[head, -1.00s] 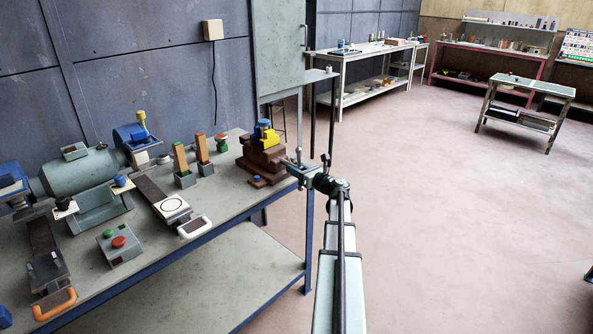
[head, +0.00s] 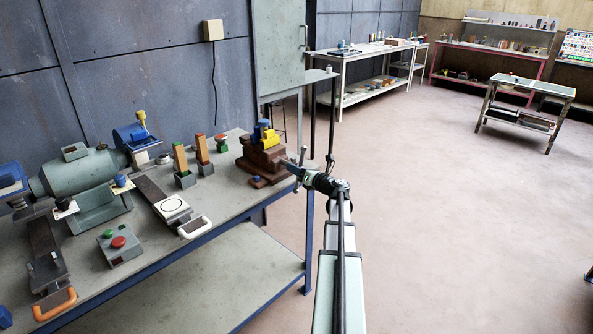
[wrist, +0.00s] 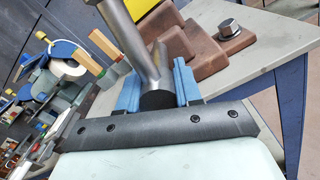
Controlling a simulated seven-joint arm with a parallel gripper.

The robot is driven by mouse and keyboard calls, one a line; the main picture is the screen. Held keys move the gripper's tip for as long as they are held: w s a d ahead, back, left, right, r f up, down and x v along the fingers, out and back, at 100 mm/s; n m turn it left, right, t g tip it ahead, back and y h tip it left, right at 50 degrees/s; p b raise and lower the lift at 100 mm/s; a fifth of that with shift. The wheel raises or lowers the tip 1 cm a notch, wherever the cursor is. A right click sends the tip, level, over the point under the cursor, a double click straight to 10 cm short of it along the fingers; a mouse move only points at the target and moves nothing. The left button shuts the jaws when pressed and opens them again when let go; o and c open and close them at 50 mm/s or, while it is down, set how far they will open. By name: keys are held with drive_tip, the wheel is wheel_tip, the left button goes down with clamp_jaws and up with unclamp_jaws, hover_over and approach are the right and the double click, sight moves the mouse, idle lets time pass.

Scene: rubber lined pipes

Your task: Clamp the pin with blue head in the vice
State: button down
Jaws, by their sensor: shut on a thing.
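The brown stepped vice (head: 262,163) stands at the right end of the bench, with a yellow part (head: 269,138) on top. A blue piece (head: 262,124) shows at the vice's top; it may be the pin's blue head, but the picture is too small to tell. My gripper (head: 298,171) is just right of the vice, at its near side. In the wrist view its blue-padded fingers (wrist: 157,88) are shut on a grey metal bar (wrist: 128,35), apparently the vice's handle. The pin's shank and the jaws' gap are not visible.
A hex bolt (wrist: 230,27) sits on the vice's base. Open floor lies to the right.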

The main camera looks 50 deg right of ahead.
drive_tip(key=m, duration=0.6)
drive_tip(key=shift+a+m, duration=0.15)
drive_tip(key=shift+m, duration=0.15)
drive_tip(key=m, duration=0.5)
drive_tip(key=shift+a+m, duration=0.1)
drive_tip(key=shift+m, duration=0.2)
drive_tip(key=c, duration=0.8)
unclamp_jaws()
drive_tip(key=shift+s+r, duration=0.1)
drive_tip(key=s, duration=1.3)
drive_tip(key=shift+s, duration=0.35)
